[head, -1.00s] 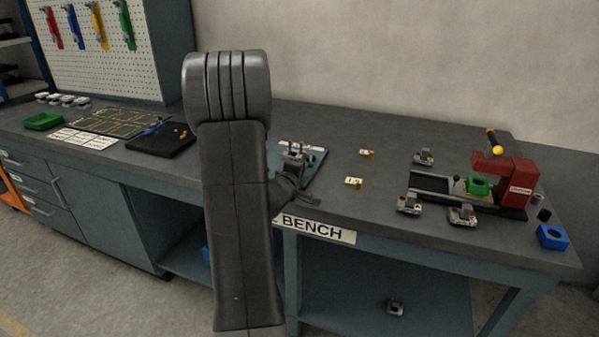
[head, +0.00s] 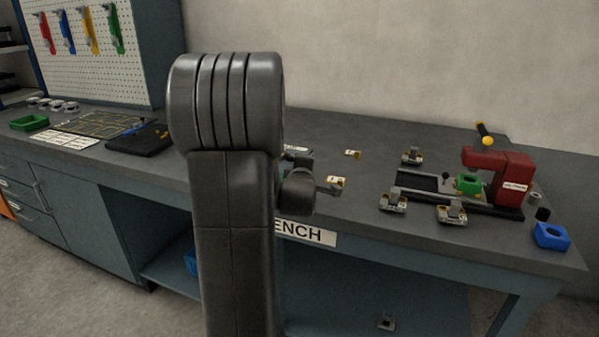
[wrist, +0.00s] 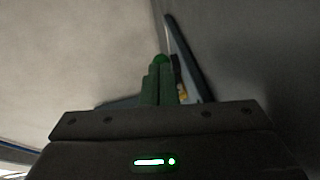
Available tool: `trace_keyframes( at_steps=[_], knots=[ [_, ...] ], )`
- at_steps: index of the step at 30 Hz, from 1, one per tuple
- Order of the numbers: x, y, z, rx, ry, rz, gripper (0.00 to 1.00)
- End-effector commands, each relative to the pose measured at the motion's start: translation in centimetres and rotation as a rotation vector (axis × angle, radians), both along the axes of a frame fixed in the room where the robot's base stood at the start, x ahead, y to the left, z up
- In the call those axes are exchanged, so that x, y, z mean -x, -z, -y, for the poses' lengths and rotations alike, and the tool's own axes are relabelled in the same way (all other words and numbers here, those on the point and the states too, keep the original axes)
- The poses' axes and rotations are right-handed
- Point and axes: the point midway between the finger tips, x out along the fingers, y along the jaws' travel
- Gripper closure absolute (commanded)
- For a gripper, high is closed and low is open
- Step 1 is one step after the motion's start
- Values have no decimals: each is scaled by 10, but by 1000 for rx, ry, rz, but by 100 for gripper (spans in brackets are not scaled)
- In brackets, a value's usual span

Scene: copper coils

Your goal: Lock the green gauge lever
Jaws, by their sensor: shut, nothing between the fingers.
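My gripper (wrist: 160,70) shows in the wrist view with its two fingers together and nothing between them. In the head view my dark arm hides much of the bench middle, including most of the fixture there. At the right, a green block (head: 468,183) sits in a dark fixture under a red press (head: 512,178). No lever is clearly recognisable as the green gauge lever.
Metal clamp-like parts (head: 392,201) (head: 452,214) (head: 412,156) lie around the press. A blue block (head: 551,236) stands near the right edge. A green tray (head: 30,123) is at the far left.

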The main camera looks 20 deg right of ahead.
Motion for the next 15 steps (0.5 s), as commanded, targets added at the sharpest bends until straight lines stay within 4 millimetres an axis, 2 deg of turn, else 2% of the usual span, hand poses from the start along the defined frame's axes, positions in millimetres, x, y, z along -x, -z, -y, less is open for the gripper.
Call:
trace_keyframes(
  at_steps=[4,15],
  knots=[
    [1,5,11,0,13,2,100],
    [-9,4,44,2,15,1,100]
  ],
)
